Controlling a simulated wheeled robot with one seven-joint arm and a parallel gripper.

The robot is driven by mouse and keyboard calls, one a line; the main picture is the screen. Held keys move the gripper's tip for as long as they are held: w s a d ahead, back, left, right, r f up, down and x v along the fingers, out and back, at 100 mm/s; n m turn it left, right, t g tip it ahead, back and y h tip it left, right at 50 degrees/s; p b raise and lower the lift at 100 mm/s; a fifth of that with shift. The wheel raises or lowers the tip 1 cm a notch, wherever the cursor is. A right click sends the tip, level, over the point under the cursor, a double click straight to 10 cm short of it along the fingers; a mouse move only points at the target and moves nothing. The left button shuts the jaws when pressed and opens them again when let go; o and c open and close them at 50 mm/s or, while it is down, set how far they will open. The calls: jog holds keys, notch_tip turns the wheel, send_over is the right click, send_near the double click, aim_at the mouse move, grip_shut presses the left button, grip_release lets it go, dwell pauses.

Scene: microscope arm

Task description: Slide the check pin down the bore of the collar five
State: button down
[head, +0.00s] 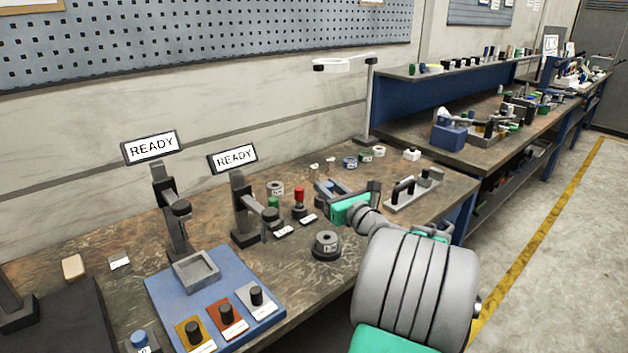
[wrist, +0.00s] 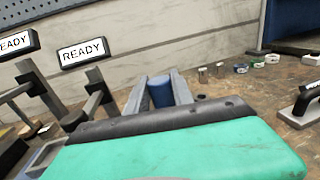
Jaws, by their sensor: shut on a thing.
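My gripper (head: 328,188) is shut on a blue cylindrical thing (wrist: 160,91), which looks like the check pin or its handle. The blue also shows between the fingers in the head view (head: 338,187). Its lower end is hidden. A grey collar (head: 326,240) with a small white label and a dark top opening stands upright on a dark round base, below and in front of my gripper in the head view. The label is too small to read surely. The held thing is apart from this collar.
A red-topped post (head: 299,198) and a green one (head: 273,204) stand left of my gripper. Several labelled rings (head: 350,162) lie behind. Two READY stands (head: 244,205) and a blue tray (head: 165,285) are at left. A handled fixture (head: 415,190) is at right.

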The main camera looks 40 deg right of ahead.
jog(key=shift+s+r+p, duration=0.15)
jog(key=shift+r+p, duration=0.1)
jog(key=shift+p, duration=0.2)
jog(key=shift+f+b, duration=1.25)
jog(key=shift+f, duration=1.8)
jog(key=shift+p, duration=1.35)
jog(key=shift+f+b, duration=1.55)
jog(key=shift+f, duration=1.25)
jog(key=c, duration=1)
grip_release()
jog(key=s, duration=0.2)
jog(key=s+a, duration=0.1)
jog(key=s, duration=0.4)
jog(key=shift+s+a, duration=0.2)
jog(key=shift+s, duration=0.2)
